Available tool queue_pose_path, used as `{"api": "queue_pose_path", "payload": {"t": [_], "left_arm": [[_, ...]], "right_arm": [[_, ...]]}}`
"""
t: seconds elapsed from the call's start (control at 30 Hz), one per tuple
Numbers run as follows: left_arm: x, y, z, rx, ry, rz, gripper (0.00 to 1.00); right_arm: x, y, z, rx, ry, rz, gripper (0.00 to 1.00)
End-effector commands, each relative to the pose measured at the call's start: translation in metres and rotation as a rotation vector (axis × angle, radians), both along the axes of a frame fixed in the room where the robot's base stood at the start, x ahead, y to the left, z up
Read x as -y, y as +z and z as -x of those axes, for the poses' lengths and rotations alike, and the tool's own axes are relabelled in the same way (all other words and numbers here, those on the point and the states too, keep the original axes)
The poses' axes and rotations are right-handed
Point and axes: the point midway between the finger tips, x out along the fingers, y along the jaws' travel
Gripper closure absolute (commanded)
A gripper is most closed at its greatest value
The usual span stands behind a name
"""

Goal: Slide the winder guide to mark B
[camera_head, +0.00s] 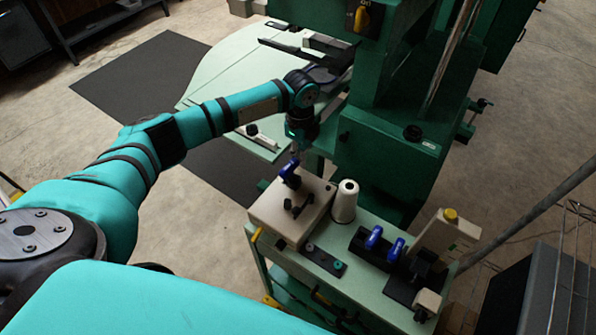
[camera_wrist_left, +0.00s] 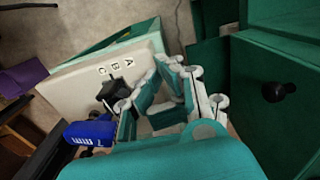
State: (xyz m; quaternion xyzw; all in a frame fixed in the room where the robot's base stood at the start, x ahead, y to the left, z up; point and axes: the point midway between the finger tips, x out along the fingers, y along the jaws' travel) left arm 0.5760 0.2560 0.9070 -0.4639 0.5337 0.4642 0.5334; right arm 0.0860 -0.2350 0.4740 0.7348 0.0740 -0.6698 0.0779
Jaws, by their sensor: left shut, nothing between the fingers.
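The winder is a cream box (camera_head: 270,212) on the green cart, with dark fittings on top. In the left wrist view the box (camera_wrist_left: 70,85) shows the marks A, B and C (camera_wrist_left: 115,68) in a row. A black block (camera_wrist_left: 114,92), which looks like the guide, sits by the marks; I cannot tell exactly which one it lines up with. My left gripper (camera_head: 294,150) is above the far edge of the box, close to a blue part (camera_head: 289,174). In the wrist view its fingers (camera_wrist_left: 170,95) are shut and empty, right of the black block. My right gripper is not in view.
A white thread cone (camera_head: 345,201) stands right of the box. The green machine (camera_head: 390,150) rises close behind.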

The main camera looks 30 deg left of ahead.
Motion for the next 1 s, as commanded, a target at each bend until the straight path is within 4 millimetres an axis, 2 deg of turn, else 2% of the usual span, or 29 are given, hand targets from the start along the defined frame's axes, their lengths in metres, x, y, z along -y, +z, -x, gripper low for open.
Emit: {"api": "queue_pose_path", "payload": {"t": [0.8,1.0], "left_arm": [[0.002,0.0,-0.012,0.001,0.0,0.0,1.0],[0.002,0.0,-0.011,0.001,0.0,0.0,0.75]], "right_arm": [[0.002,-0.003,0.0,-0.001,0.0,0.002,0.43],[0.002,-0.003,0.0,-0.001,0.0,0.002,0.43]]}}
